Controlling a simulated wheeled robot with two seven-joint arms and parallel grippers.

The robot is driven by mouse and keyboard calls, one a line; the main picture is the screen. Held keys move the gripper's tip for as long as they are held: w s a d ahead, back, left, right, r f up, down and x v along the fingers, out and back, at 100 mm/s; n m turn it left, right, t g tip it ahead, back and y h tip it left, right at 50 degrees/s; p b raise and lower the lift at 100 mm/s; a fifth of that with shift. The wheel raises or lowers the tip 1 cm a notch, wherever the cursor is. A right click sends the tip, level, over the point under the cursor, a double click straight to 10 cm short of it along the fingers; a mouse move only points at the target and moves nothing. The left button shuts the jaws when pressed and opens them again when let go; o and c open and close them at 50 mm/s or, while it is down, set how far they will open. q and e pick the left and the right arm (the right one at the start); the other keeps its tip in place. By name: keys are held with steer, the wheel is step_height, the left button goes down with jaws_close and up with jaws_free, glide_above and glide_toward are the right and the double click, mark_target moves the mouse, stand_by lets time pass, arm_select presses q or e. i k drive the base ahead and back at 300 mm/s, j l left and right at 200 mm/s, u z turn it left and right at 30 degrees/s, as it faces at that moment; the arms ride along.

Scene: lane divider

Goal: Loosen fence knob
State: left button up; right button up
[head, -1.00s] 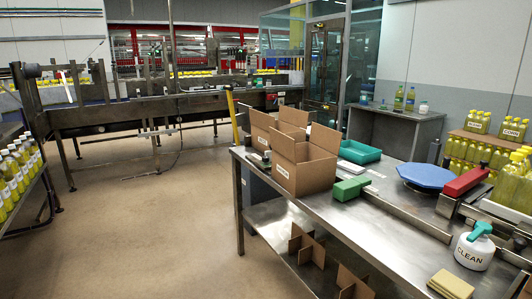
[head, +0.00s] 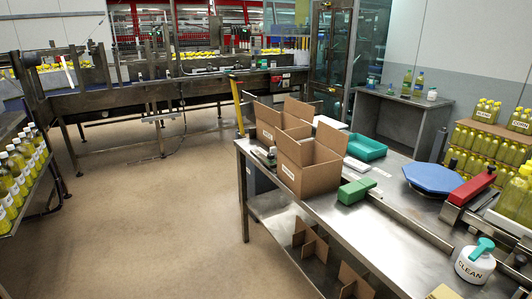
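Neither of my grippers shows in the head view. I cannot make out a fence knob with certainty. A long metal conveyor line (head: 125,98) with upright posts and rails stands across the room at the back left. Small fittings on it are too small to tell apart. On the steel table (head: 375,235) at the right, a metal rail runs along the top near a blue round disc (head: 431,178) and a red-topped block (head: 472,185).
Open cardboard boxes (head: 309,168), a green block (head: 356,190), a teal tray (head: 366,147) and a white CLEAN bottle (head: 474,264) stand on the table. A shelf of yellow bottles (head: 18,170) is at the left edge. The floor (head: 150,220) between is clear.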

mark_target(270, 156)
steer(key=i+l+u, duration=0.1)
steer(key=i+u, duration=0.2)
steer(key=i, duration=1.45)
